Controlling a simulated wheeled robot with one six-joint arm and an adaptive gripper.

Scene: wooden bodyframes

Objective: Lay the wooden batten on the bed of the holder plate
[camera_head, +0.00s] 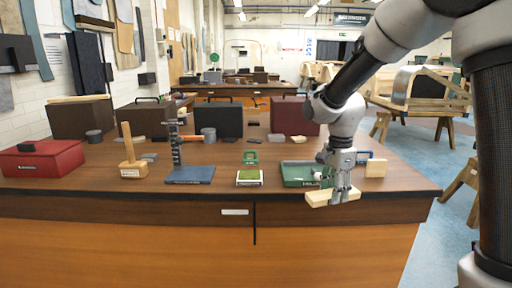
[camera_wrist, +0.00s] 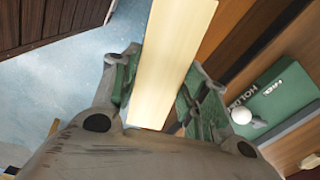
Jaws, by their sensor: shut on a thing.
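The pale wooden batten (camera_head: 318,198) is held level by my gripper (camera_head: 341,192) in the head view, just past the table's front edge. In the wrist view the batten (camera_wrist: 172,62) runs lengthwise between the green-padded fingers, which are shut on it. The green holder plate (camera_head: 299,174) lies on the table behind and slightly left of my gripper, with its right part hidden by the gripper. In the wrist view a green corner of the plate (camera_wrist: 283,92), with white lettering and a white knob, shows at the right. The batten is apart from the plate.
The brown table (camera_head: 110,189) carries a green-topped block (camera_head: 249,178), a blue-based stand (camera_head: 190,174), a wooden mallet (camera_head: 131,155) and a red box (camera_head: 42,159) to the left. A wooden block (camera_head: 376,168) stands right of the plate. Cases line the back.

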